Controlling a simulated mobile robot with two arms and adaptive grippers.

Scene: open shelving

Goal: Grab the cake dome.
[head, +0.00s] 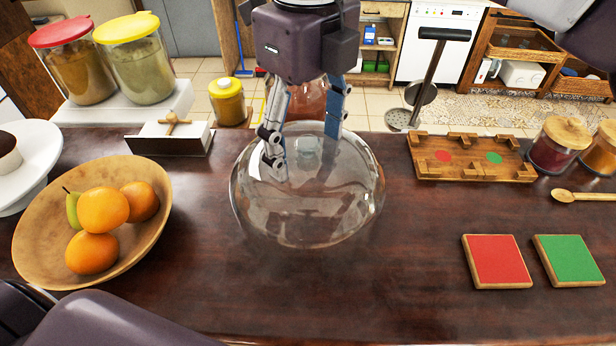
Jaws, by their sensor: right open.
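The cake dome (308,205), a clear glass cover, stands on the dark wooden counter in the middle of the head view. A small glass knob (308,148) shows on its top. My right gripper (304,158) points down over the dome from above. Its fingers are open, one on each side of the knob. Whether either finger touches the glass cannot be told. My left gripper is not in view; only purple-grey parts of my own arm show at the lower left.
A wooden bowl (35,235) of fruit stands left of the dome, with a white cake stand (40,160) at the far left. Jars (140,70) stand behind. A wooden tray (470,172), red tile (497,260) and green tile (568,258) lie right. The counter's front middle is clear.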

